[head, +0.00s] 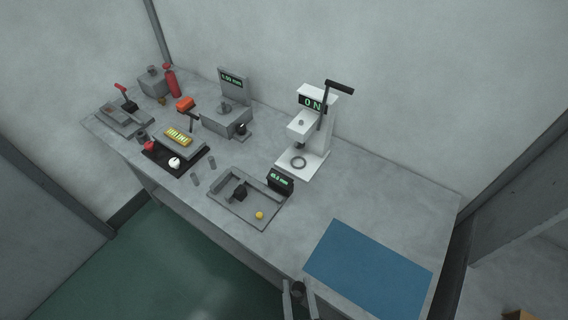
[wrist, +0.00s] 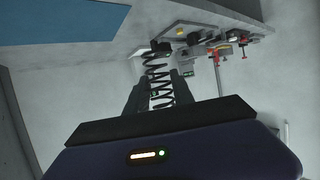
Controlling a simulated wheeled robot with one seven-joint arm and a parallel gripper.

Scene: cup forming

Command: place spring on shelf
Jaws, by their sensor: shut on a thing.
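My gripper (wrist: 160,92) is shut on a dark coil spring (wrist: 158,72), which stands out between the two fingers in the wrist view. In the head view my gripper (head: 298,290) shows at the bottom edge, in front of the table's near edge and left of the blue mat. The spring is too small and dark there to make out clearly. I cannot pick out a shelf for certain in either view.
The grey table (head: 375,200) carries a blue mat (head: 368,268) at right and a white lever press (head: 308,135) behind. The table's right middle is clear.

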